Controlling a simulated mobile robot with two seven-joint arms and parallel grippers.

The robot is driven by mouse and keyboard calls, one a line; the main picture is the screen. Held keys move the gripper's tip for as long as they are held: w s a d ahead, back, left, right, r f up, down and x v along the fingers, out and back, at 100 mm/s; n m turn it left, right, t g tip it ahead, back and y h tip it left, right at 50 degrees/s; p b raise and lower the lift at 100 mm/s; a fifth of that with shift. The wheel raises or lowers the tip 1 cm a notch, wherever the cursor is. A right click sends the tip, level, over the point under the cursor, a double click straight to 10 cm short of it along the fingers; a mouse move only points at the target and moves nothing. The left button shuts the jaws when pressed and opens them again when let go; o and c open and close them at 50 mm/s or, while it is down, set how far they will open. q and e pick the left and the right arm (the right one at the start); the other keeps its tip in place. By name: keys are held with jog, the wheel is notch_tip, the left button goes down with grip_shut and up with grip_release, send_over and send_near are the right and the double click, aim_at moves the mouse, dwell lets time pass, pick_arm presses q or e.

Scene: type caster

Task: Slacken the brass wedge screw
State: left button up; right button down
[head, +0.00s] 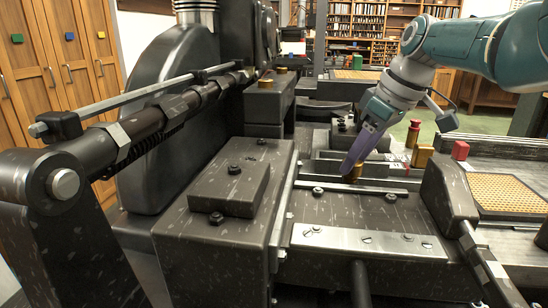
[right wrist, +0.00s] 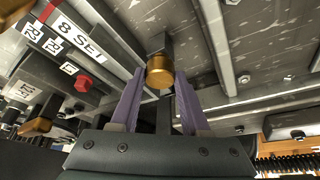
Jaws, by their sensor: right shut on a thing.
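The brass wedge screw (head: 357,172) is a short round brass head near the middle of the dark machine bed. In the right wrist view the brass head (right wrist: 160,74) sits at the end of a dark square block, between two purple fingers. My right gripper (head: 349,172) reaches down from the upper right and is shut on the screw head; its fingers (right wrist: 160,90) hide part of it in the head view. My left gripper is in neither view.
A red block (head: 460,150) and brass pieces (head: 423,155) stand right of my gripper. A dark upright (head: 448,188) and a meshed tray (head: 505,192) lie farther right. A large dark block (head: 240,185) stands to the left. A red knob (right wrist: 83,83) shows beside white lettered labels.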

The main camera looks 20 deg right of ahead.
dwell(0.3)
jog(key=shift+c, duration=1.9)
grip_release()
jog(key=shift+s+r+p, duration=0.1)
jog(key=shift+r+p, duration=0.3)
jog(key=shift+p, duration=0.05)
jog(key=p+v, duration=0.5)
jog(key=v, duration=0.4)
